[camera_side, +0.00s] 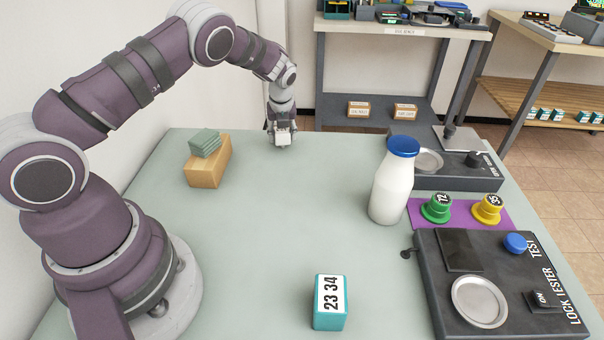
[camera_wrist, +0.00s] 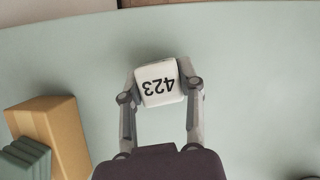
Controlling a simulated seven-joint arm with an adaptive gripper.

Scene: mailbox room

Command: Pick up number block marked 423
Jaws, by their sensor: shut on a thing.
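The white number block (camera_wrist: 162,84) marked 423 sits between my gripper's fingers in the wrist view. My gripper (camera_wrist: 163,92) is shut on it, one finger on each side. In the side view my gripper (camera_side: 283,138) is at the far edge of the table, pointing down, with the white block (camera_side: 282,136) small at its tip. I cannot tell whether the block touches the table. The printed face of the block is toward the wrist camera.
A milk bottle (camera_side: 392,190), a lock tester (camera_side: 478,285), green (camera_side: 436,208) and yellow (camera_side: 487,208) pieces and a teal block (camera_side: 330,302) are to the right and front. The table's middle is clear.

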